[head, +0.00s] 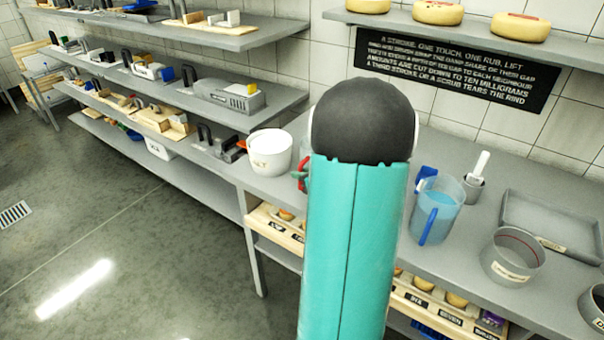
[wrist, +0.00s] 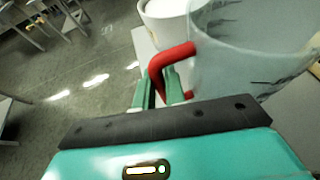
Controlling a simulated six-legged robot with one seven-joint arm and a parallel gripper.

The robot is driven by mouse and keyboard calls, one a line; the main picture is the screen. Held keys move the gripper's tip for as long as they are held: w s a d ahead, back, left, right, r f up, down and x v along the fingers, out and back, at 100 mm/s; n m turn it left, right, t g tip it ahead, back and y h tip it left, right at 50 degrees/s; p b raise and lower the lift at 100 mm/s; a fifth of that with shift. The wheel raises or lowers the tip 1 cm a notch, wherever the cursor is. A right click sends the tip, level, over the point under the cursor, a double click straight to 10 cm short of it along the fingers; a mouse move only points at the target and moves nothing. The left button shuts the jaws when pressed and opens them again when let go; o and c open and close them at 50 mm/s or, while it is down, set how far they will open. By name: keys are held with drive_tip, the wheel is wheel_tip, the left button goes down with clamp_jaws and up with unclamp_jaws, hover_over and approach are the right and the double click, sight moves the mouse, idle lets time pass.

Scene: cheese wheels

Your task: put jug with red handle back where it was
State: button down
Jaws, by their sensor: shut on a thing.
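The clear jug (wrist: 245,55) fills the upper right of the wrist view. Its red handle (wrist: 172,57) lies between the green fingers of my gripper (wrist: 158,88), which is shut on it. In the head view my arm hides most of the jug; a bit of the red handle (head: 302,181) shows left of the arm, beside the white tub (head: 270,153). I cannot tell whether the jug's base touches the bench.
Cheese wheels (head: 437,13) sit on the shelf above. The floor at left is clear.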

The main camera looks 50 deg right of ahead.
drive_tip(key=c, duration=1.5)
unclamp_jaws()
drive_tip(key=shift+f, duration=0.15)
drive_tip(key=shift+o, duration=0.2)
drive_tip(key=v, duration=1.2)
drive_tip(key=shift+r, duration=0.3)
